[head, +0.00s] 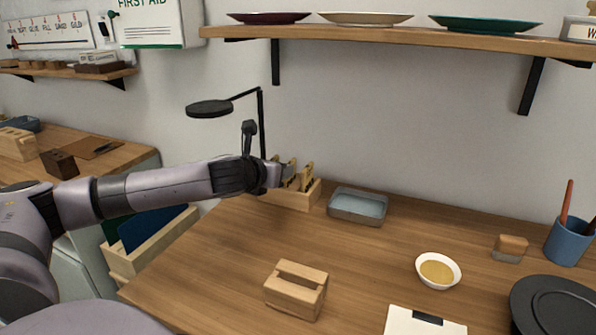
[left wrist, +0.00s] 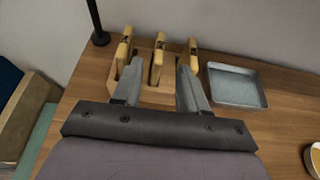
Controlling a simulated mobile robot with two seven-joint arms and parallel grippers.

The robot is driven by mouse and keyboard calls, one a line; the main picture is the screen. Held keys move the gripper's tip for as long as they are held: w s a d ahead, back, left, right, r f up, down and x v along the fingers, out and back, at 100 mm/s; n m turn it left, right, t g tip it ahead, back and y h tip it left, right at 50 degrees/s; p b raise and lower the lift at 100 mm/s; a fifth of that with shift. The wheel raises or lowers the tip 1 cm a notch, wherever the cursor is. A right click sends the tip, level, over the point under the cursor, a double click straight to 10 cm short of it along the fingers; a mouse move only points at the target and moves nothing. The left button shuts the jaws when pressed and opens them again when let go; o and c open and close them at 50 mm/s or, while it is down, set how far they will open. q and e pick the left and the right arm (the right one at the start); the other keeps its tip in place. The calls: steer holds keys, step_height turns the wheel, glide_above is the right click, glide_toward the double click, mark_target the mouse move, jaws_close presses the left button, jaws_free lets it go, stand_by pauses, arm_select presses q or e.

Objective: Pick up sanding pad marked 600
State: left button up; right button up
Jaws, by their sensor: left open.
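Three upright yellow sanding pads stand in a wooden rack (head: 296,197) at the back of the workbench. In the left wrist view they are a left pad (left wrist: 123,50), a middle pad (left wrist: 158,56) and a right pad (left wrist: 193,52). Each has a dark mark too small to read, so I cannot tell which is 600. My left gripper (left wrist: 160,75) is open and empty at the rack. Its fingers appear on either side of the middle pad; contact is not clear. In the head view, the arm hides part of the rack. My right gripper is out of view.
A grey water tray (head: 358,207) sits right of the rack, and a black lamp (head: 209,109) stands behind it. A wooden block holder (head: 296,289), a white bowl (head: 438,271) and a blue cup (head: 569,241) are on the bench. A shelf (head: 400,38) hangs above.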

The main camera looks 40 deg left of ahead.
mark_target(289, 163)
arm_select(q)
steer(key=shift+r+x, duration=0.15)
steer(key=shift+x, duration=1.75)
steer(key=shift+r+x, duration=0.15)
steer(key=shift+x, duration=1.7)
steer(key=shift+w, duration=0.1)
jaws_close()
